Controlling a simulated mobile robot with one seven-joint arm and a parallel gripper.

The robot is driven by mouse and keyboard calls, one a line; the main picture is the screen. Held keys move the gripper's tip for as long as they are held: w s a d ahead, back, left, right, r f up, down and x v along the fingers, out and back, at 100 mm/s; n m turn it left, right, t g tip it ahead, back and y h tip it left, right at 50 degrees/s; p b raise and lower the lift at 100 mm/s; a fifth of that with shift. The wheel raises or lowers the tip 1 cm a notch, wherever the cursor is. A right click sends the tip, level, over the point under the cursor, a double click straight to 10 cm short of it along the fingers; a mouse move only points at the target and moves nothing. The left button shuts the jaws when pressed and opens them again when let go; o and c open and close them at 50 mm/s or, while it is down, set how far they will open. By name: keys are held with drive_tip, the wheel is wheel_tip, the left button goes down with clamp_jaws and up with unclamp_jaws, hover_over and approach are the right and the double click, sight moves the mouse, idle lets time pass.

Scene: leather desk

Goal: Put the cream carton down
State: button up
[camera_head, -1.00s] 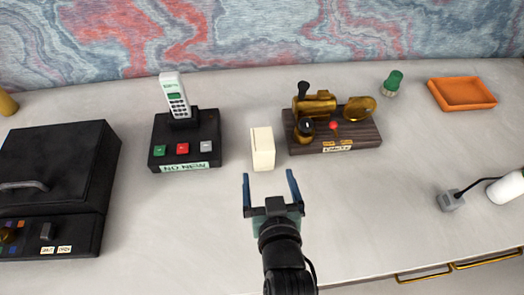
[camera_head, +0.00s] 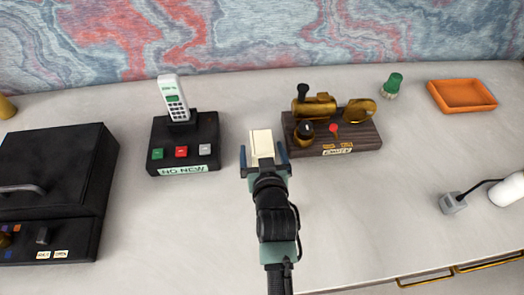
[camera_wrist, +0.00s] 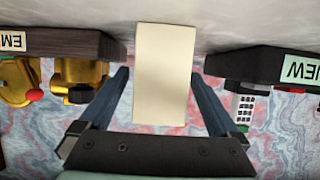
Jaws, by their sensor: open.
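The cream carton (camera_head: 262,143) stands upright on the pale desk, between the black phone base and the wooden brass device. In the wrist view the carton (camera_wrist: 163,75) sits between the two blue fingers, with a gap showing on each side near the fingertips. My gripper (camera_head: 264,155) is open around the carton from the front. The carton's lower front is hidden by my gripper in the head view.
The black phone base (camera_head: 185,143) with its white handset is close on the left. The wooden brass device (camera_head: 331,133) is close on the right. A black box (camera_head: 55,165) stands far left, an orange tray (camera_head: 462,95) far right.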

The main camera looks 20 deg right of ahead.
drive_tip(key=shift+w+f, duration=0.1)
drive_tip(key=shift+w, duration=0.15)
drive_tip(key=shift+c, duration=0.3)
drive_tip(key=c, duration=1.4)
clamp_jaws()
